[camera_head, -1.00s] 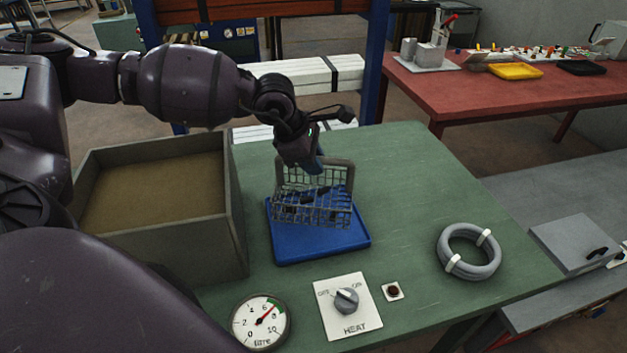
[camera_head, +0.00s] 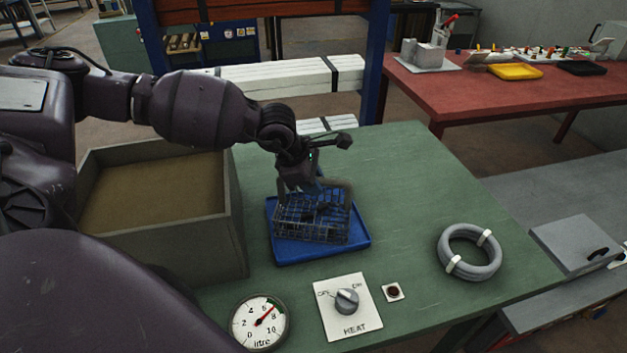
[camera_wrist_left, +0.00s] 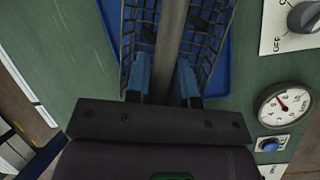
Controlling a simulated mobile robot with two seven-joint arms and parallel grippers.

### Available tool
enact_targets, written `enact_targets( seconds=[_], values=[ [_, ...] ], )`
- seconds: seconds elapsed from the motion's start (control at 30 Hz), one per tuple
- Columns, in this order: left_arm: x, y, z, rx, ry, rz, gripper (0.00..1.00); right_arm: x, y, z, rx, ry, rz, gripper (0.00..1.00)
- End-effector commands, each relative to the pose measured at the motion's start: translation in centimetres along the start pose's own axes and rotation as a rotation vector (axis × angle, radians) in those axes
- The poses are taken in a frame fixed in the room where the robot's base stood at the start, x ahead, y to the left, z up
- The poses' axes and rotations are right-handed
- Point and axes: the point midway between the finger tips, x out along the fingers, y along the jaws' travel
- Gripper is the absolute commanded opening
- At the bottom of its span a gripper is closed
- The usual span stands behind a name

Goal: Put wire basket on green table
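The grey wire basket (camera_head: 312,222) has dark pieces in it and is over the blue tray (camera_head: 300,255) on the green table (camera_head: 415,185). It looks level and low, and I cannot tell for sure whether it touches the tray. My left gripper (camera_head: 316,184) is above the basket at its handle. In the left wrist view my left gripper's blue fingers (camera_wrist_left: 164,78) are on both sides of the handle bar, shut on it, with the basket mesh (camera_wrist_left: 205,35) below. My right gripper is not in view.
A grey open bin (camera_head: 243,215) stands left of the tray. A dial gauge (camera_head: 260,323), a HEAT knob panel (camera_head: 362,319), a small button (camera_head: 393,291) and a grey cable coil (camera_head: 470,252) are on the table. The table's back right is clear. A red table (camera_head: 490,95) stands beyond.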

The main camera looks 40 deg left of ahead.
Motion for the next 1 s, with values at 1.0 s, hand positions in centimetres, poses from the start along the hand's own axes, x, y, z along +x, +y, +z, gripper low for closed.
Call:
enact_targets(
  seconds=[1.0],
  values=[
    [-9.3, 0.1, 0.1, 0.002, 0.002, 0.003, 0.44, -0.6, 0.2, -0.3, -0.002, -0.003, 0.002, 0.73]
  ],
)
